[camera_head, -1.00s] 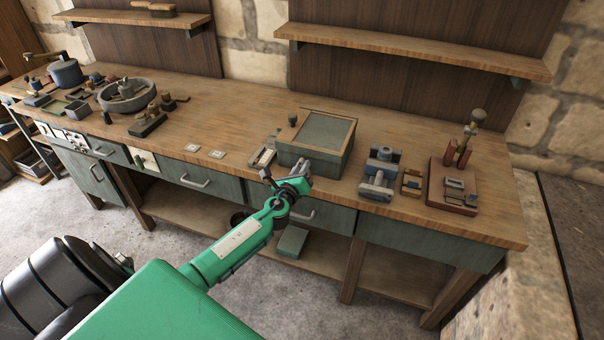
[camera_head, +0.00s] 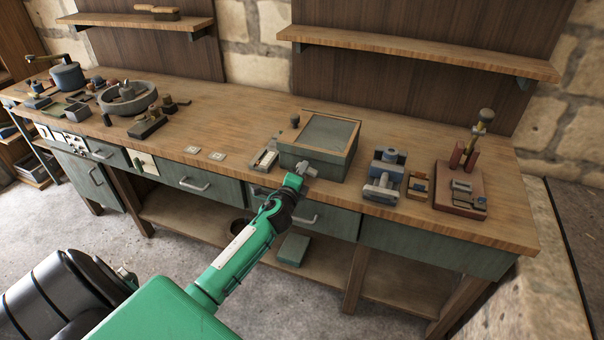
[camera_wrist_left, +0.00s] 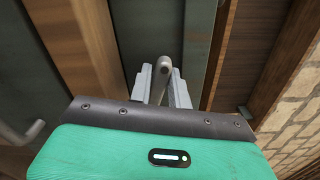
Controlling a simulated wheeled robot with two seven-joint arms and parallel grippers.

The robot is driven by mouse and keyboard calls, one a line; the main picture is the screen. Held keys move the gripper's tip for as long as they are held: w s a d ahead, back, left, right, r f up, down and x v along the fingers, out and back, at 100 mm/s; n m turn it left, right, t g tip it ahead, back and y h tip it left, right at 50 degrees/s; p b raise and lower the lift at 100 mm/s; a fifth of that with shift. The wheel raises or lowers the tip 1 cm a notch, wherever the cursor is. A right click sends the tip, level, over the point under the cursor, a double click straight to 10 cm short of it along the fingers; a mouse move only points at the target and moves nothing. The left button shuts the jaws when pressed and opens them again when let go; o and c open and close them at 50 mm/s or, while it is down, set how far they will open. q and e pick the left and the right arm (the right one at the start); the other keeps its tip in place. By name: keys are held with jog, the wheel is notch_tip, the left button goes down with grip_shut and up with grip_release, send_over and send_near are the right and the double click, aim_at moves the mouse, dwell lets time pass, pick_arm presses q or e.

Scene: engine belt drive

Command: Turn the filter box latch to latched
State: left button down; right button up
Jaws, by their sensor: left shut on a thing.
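The filter box (camera_head: 347,166) is a grey-green box with a wood-framed top, standing near the front edge of the bench. The latch (camera_wrist_left: 163,68) is a grey rounded lever, seen in the left wrist view between my fingers. My left gripper (camera_head: 307,170) is at the front face of the box. In the left wrist view its two pale fingers (camera_wrist_left: 161,88) are closed on the latch, one on each side. The gripper hides most of the latch in the head view, and I cannot tell its exact angle. My right gripper is not in view.
A grey-blue vise-like fixture (camera_head: 384,178) and a reddish stand (camera_head: 461,190) are to the right of the box. A small tray (camera_head: 263,160) lies close on its left. The bench top (camera_head: 240,125) behind and left is mostly clear. Drawer handles (camera_head: 195,185) stick out below.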

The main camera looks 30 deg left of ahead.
pick_arm(q)
jog(key=shift+d+f+n, duration=0.1)
jog(key=shift+f+n, duration=0.1)
jog(key=shift+n, duration=1.1)
jog(key=c, duration=1.4)
grip_release()
